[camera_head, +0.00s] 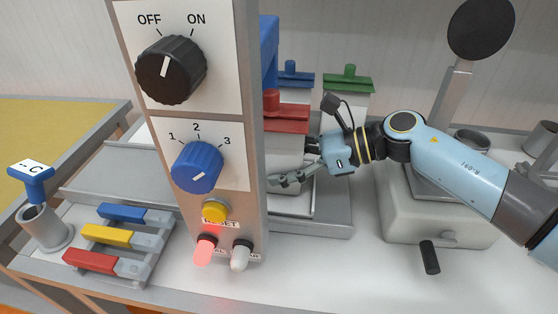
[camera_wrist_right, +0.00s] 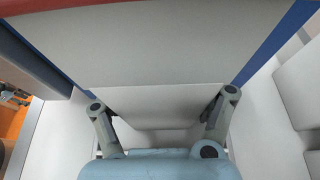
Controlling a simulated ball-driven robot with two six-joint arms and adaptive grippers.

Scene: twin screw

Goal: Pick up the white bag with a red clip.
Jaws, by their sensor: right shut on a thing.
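The white bag (camera_head: 284,150) with a red clip (camera_head: 285,112) stands behind the control panel, which hides its left part. My right gripper (camera_head: 292,164) reaches it from the right and is shut on the bag. In the right wrist view the bag's pale face (camera_wrist_right: 150,60) fills the middle, with a red strip (camera_wrist_right: 110,6) along the top edge. The fingers of my right gripper (camera_wrist_right: 165,98) lie on either side of the bag's lower part. My left gripper is not in view.
A tall control panel (camera_head: 217,110) with knobs and lamps stands in front, left of the bag. Behind are bags with a blue clip (camera_head: 290,78) and a green clip (camera_head: 347,82). A grey-topped device (camera_head: 430,215) is at right. Coloured handles (camera_head: 107,235) lie left.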

